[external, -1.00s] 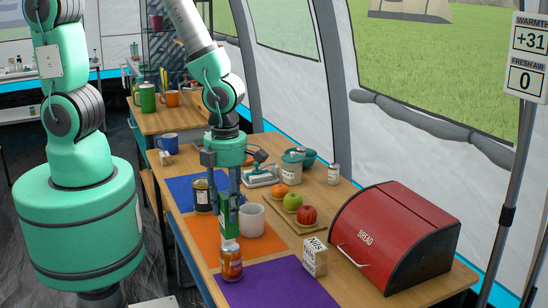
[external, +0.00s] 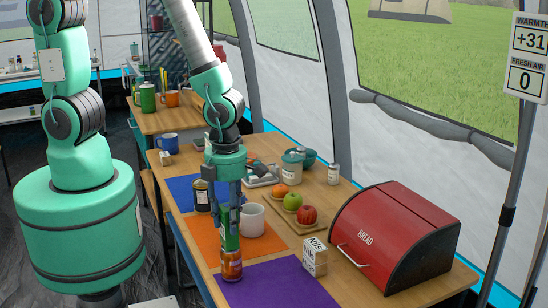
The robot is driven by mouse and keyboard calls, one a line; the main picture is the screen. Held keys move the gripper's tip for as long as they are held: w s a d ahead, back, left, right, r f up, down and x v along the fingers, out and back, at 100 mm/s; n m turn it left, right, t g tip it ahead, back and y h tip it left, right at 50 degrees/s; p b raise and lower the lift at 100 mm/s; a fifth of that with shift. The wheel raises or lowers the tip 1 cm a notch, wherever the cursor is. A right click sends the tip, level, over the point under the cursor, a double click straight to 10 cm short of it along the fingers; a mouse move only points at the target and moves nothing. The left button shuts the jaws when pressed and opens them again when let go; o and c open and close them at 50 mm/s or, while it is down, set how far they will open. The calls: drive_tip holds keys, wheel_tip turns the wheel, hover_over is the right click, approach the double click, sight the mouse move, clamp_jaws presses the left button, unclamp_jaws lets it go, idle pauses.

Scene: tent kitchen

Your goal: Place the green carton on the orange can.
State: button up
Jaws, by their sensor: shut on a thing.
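The green carton (external: 230,238) is upright between the fingers of my gripper (external: 230,222) in the external view. My gripper points down and is shut on the carton. The carton's lower end meets or slightly overlaps the can's top in the picture. I cannot tell whether they touch. The can's lid is mostly hidden.
A white mug (external: 252,220) stands close right of my gripper, and a dark can (external: 202,196) behind it. A nuts box (external: 314,257) and a red bread bin (external: 396,240) are to the right. The purple mat (external: 275,285) is mostly clear.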

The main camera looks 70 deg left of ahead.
drive_tip(key=shift+f, duration=0.1)
drive_tip(key=o, duration=1.3)
wheel_tip(320, 180, up, 12)
drive_tip(key=shift+r+p, duration=0.15)
drive_tip(key=shift+p, duration=1.1)
